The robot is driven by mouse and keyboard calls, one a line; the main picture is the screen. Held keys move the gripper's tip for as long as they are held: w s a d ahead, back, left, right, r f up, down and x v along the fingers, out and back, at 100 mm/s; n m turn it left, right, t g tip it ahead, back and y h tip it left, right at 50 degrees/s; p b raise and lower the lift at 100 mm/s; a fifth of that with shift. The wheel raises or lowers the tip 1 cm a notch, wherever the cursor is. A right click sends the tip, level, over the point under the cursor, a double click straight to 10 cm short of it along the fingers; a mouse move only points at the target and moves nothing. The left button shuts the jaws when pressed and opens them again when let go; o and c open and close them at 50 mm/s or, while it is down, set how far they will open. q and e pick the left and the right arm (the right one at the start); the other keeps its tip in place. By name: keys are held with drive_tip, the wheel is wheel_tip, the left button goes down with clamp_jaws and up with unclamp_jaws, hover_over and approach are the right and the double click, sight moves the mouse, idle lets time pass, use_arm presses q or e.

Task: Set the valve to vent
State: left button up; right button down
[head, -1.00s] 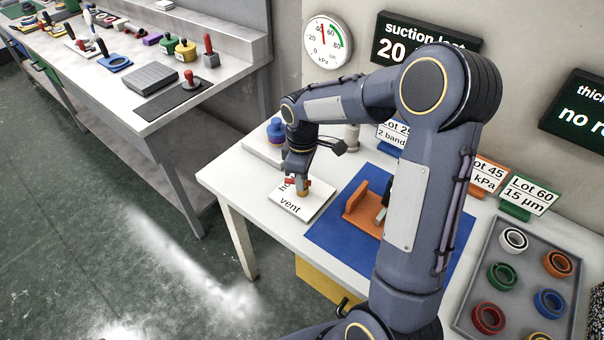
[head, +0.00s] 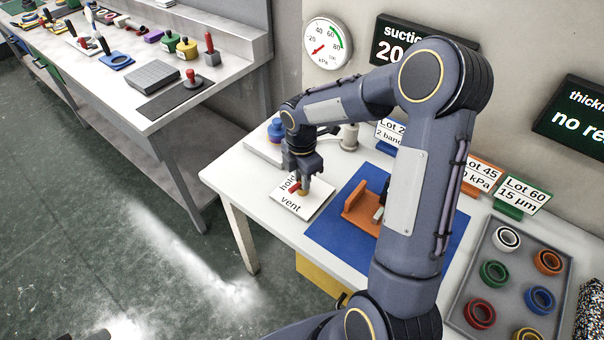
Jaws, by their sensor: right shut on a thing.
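The valve's white plate (head: 316,205) lies at the left end of the white table, with the words "hold" and "vent" readable on it. My right gripper (head: 302,182) points down over the plate and is shut on the valve's red handle (head: 295,187). A small brass part shows just under the fingers. The gripper hides much of the handle, so I cannot tell exactly which word it points at. The round pressure gauge (head: 328,43) on the wall has its red needle pointing down and left, at the low end. My left gripper is not in view.
A blue mat (head: 325,226) with an orange bracket (head: 360,207) lies right of the valve. A grey tray (head: 508,277) of coloured rings is at the right. A blue-topped knob (head: 276,130) and a grey cylinder (head: 349,137) stand behind the valve.

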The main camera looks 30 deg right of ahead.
drive_tip(key=shift+r+n, duration=0.1)
drive_tip(key=shift+n, duration=0.7)
drive_tip(key=c, duration=1.3)
unclamp_jaws()
drive_tip(key=shift+o, duration=0.2)
wheel_tip(320, 180, up, 8)
drive_tip(key=shift+f, duration=0.1)
